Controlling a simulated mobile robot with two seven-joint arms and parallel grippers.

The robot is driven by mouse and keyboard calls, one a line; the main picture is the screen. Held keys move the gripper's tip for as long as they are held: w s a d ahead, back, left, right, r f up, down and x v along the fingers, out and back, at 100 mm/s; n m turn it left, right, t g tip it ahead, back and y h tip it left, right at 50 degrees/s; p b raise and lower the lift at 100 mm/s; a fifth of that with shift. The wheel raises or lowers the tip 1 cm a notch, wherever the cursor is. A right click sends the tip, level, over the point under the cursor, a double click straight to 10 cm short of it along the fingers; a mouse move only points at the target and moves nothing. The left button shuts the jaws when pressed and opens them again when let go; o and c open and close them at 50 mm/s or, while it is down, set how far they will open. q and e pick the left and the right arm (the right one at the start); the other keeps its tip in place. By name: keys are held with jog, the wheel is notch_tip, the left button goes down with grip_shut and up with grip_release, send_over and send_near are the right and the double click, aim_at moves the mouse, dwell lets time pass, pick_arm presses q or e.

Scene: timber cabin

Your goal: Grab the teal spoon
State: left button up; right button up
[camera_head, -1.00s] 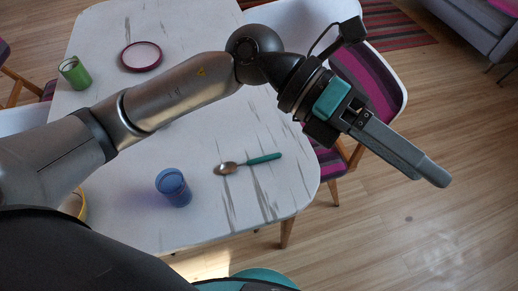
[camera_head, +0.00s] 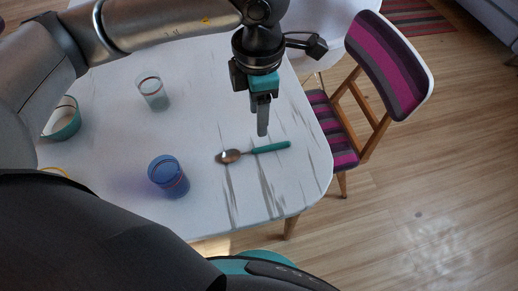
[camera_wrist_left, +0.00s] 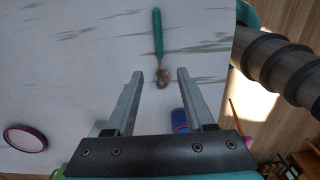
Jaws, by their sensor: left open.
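The teal spoon (camera_head: 256,151) lies flat on the white table, its metal bowl to the left and its teal handle to the right. My left gripper (camera_head: 262,134) points down above the table, just beyond the spoon's handle in the head view. In the left wrist view the open fingers of my left gripper (camera_wrist_left: 156,74) stand apart and empty. There the spoon (camera_wrist_left: 158,40) lies ahead, its bowl near the gap between the fingertips and its handle pointing away. My right gripper does not show.
A blue cup (camera_head: 168,177) stands left of the spoon on the white table (camera_head: 205,125). A clear glass (camera_head: 153,92) and a teal bowl (camera_head: 62,120) are farther left. A striped chair (camera_head: 385,70) stands at the table's right side.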

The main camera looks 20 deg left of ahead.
pick_arm(q)
jog(key=b, duration=0.1)
send_over(259, 149)
notch_tip(259, 149, down, 5)
jog(key=shift+f, duration=0.85)
notch_tip(259, 149, down, 4)
jog(key=shift+r+b, duration=0.15)
jog(key=shift+b, duration=0.6)
jog(key=shift+f, duration=0.55)
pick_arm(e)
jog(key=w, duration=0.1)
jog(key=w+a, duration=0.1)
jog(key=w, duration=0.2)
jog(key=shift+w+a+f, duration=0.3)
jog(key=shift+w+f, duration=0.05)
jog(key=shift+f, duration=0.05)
pick_arm(q)
grip_shut()
